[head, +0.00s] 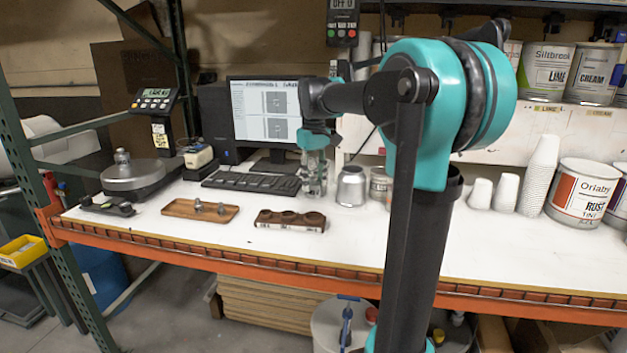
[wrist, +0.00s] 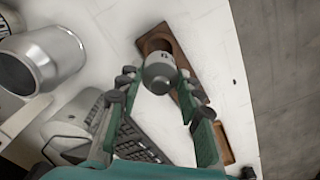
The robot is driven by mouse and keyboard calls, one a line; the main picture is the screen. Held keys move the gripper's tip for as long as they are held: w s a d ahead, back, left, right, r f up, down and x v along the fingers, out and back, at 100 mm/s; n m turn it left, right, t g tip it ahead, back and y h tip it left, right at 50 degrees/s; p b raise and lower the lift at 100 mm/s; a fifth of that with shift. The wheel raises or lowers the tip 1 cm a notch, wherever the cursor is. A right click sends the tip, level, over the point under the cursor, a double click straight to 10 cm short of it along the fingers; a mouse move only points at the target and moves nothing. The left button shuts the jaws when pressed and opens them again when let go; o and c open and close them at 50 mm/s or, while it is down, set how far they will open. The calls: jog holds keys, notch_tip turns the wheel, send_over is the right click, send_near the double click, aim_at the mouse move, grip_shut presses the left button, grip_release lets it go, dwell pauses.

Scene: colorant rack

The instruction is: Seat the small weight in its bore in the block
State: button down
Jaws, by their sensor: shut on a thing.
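My gripper (head: 314,185) hangs above the bench, behind and to the right of the wooden block (head: 290,226). In the wrist view its fingertips (wrist: 158,85) are shut on a silver cylindrical weight (wrist: 158,68) with a dark marking. The brown block has a row of round bores in its top. In the wrist view the block (wrist: 186,98) lies beyond the weight, which covers part of it; one dark bore shows near the weight. The weight appears apart from the block, held above it. I cannot tell its exact height.
A wooden tray (head: 175,209) with small metal pieces stands left of the block. A scale (head: 133,178) bearing a metal weight (head: 122,156) is farther left. A keyboard (head: 250,181) lies behind; a silver can (head: 351,187) stands to the right. The bench's front edge is close to the block.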

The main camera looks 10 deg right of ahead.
aim_at(313, 196)
jog(key=shift+f, duration=2.8)
jog(key=shift+f, duration=1.4)
jog(key=c, duration=0.9)
grip_release()
